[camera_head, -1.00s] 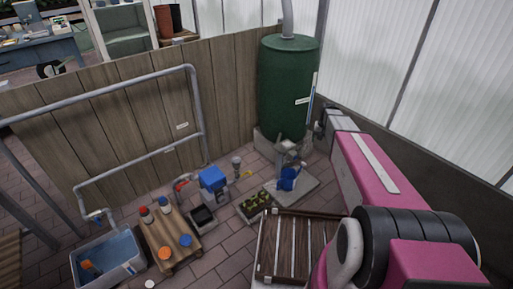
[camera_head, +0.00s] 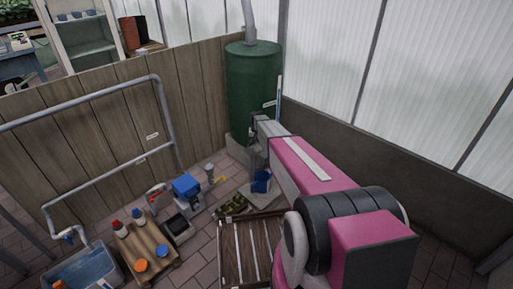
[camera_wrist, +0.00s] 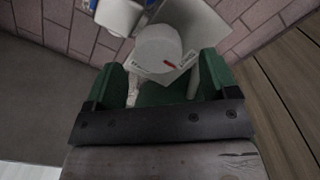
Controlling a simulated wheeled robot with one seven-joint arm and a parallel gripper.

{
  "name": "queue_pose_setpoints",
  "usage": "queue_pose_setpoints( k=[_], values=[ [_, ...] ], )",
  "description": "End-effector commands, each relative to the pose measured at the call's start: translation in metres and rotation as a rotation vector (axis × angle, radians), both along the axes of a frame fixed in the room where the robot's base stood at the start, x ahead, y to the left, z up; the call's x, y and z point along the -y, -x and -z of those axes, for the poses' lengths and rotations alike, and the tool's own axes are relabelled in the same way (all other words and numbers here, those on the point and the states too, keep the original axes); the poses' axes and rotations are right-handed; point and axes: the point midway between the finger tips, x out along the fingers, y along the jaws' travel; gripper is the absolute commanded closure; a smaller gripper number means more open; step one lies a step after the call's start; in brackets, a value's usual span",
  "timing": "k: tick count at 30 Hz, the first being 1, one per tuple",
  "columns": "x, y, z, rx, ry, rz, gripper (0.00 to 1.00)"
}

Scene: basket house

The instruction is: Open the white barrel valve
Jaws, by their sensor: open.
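The green barrel (camera_head: 255,85) stands in the back corner, with a pipe entering its top. In the head view, my arm's end is at the barrel's lower front and hides the valve.
A blue can (camera_head: 261,181) sits below my arm's end. A slatted wooden crate (camera_head: 246,250), a plant tray (camera_head: 234,206), a blue box (camera_head: 186,185) and a low wooden table (camera_head: 147,250) with bottles stand on the tiles. A wooden fence (camera_head: 110,125) and a grey wall (camera_head: 400,180) close the corner.

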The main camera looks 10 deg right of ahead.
Motion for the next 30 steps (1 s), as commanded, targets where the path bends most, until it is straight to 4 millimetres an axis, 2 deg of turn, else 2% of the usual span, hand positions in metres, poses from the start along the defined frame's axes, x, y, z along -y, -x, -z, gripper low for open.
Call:
queue_pose_setpoints(
  k=[3, 7, 17, 18, 22, 23, 30],
  values=[
    [0.000, -0.001, 0.015, -0.001, 0.000, 0.000, 0.21],
    [0.000, 0.000, 0.025, 0.000, 0.000, 0.000, 0.21],
    [0.000, 0.000, 0.029, 0.001, 0.000, 0.000, 0.21],
    [0.000, 0.000, 0.028, 0.001, 0.000, 0.000, 0.24],
    [0.000, 0.000, 0.028, 0.001, 0.000, 0.000, 0.66],
    [0.000, 0.000, 0.028, 0.000, 0.000, 0.000, 0.70],
    [0.000, 0.000, 0.028, 0.000, 0.000, 0.010, 0.70]
  ],
)
